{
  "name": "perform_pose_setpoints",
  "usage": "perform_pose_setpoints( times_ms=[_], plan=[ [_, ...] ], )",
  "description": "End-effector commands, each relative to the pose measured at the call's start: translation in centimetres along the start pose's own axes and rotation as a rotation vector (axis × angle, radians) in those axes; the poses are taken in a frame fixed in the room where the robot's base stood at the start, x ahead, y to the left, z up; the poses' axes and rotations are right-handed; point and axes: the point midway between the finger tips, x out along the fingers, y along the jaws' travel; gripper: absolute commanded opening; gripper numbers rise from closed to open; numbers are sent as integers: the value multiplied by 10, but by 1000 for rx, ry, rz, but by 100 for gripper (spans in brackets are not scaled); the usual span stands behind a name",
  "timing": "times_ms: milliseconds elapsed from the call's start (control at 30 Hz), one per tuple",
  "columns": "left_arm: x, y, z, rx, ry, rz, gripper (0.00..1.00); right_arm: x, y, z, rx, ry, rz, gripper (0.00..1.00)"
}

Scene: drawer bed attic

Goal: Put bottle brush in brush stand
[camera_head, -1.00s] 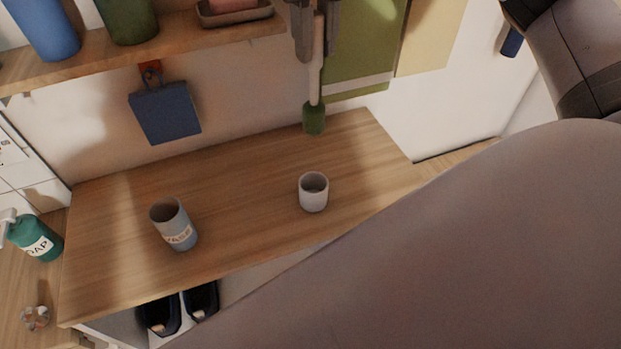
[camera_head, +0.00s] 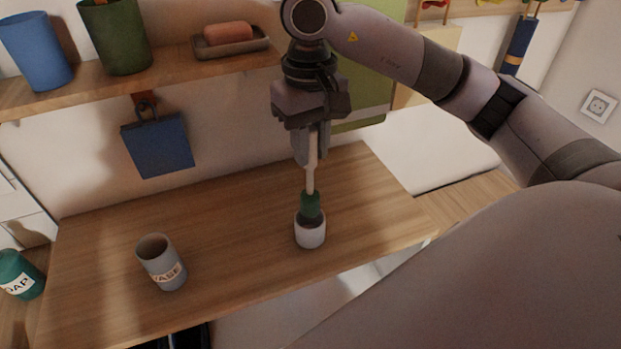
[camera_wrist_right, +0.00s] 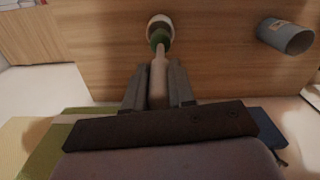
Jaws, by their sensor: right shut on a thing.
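The bottle brush (camera_head: 311,184) has a pale handle and a green head, and it hangs upright with its head down. My right gripper (camera_head: 311,160) is shut on its handle. The brush stand is a small white cup (camera_head: 310,234) on the wooden table. The green head is at the cup's mouth, and its lower end seems to be just inside the rim. In the right wrist view the brush handle (camera_wrist_right: 159,80) runs between the fingers toward the white cup (camera_wrist_right: 160,22). My left gripper is not in view.
A grey vase (camera_head: 162,263) stands on the table (camera_head: 230,215) to the left of the cup. A shelf above holds a blue cup (camera_head: 38,50), a green cup (camera_head: 117,38) and a soap dish (camera_head: 230,45). A blue bag (camera_head: 158,146) hangs on the wall.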

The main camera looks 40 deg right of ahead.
Motion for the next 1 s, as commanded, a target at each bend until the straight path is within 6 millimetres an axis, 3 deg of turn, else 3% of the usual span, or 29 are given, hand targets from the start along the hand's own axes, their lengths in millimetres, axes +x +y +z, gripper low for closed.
perform_pose_setpoints(
  times_ms=[500, 967, 1000],
  plan=[
    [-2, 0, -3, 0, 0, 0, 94, 60, 0, 0, 0, -2, 1, 0],
    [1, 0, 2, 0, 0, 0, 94, 70, 0, -1, 0, 1, 0, 0],
    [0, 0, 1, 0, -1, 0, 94, 69, 0, -1, 0, 1, 0, 31]
  ],
)
